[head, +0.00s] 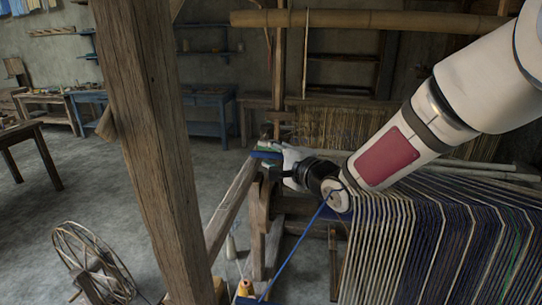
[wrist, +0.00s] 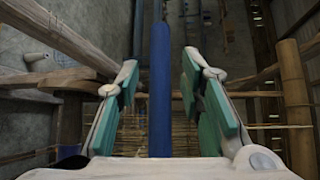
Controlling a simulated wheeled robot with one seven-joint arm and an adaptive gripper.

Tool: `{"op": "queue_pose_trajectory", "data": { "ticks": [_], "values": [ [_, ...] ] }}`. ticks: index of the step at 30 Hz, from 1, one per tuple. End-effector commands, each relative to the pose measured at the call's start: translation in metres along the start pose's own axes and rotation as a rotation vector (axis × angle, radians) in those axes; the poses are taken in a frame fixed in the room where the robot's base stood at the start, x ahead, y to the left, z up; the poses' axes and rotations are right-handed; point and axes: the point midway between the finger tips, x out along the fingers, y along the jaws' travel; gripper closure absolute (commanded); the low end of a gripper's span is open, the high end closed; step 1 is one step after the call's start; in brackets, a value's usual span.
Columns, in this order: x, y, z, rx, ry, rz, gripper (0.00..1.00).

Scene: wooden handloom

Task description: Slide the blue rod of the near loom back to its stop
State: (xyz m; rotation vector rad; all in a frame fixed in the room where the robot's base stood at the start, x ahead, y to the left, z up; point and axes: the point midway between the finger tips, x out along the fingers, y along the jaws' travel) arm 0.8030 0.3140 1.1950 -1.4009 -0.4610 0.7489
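The blue rod (wrist: 160,90) runs lengthways up the middle of the wrist view, between my two fingers. A short blue piece of it shows at my fingertips in the head view (head: 264,154). My gripper (wrist: 160,85) has teal pads on both sides of the rod, with a gap visible on each side, so it looks open and not touching it. In the head view my gripper (head: 268,160) reaches left from the arm, beside the wooden loom frame (head: 233,205).
Striped warp threads (head: 440,235) spread below my arm at the right. A thick upright post (head: 155,150) stands at left front, with a spinning wheel (head: 92,262) on the floor. A thin blue strand (head: 297,247) hangs below my wrist. A bamboo pole (wrist: 296,110) stands at right in the wrist view.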

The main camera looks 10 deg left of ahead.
Motion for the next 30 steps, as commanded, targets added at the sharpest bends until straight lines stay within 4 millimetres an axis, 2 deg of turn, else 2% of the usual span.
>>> {"op": "queue_pose_trajectory", "data": {
  "ticks": [5,9,10,19,27,30],
  "values": [
    [0.000,0.000,0.000,0.000,0.000,0.000,0.65],
    [0.000,0.000,0.000,-0.001,0.000,0.000,0.97],
    [0.000,0.000,0.000,-0.001,0.000,0.000,1.00],
    [-0.003,-0.001,0.003,-0.001,-0.001,0.001,1.00],
    [-0.026,-0.005,0.027,-0.002,-0.002,0.003,1.00],
    [-0.029,-0.004,0.030,-0.002,-0.002,0.002,1.00]
  ]
}}
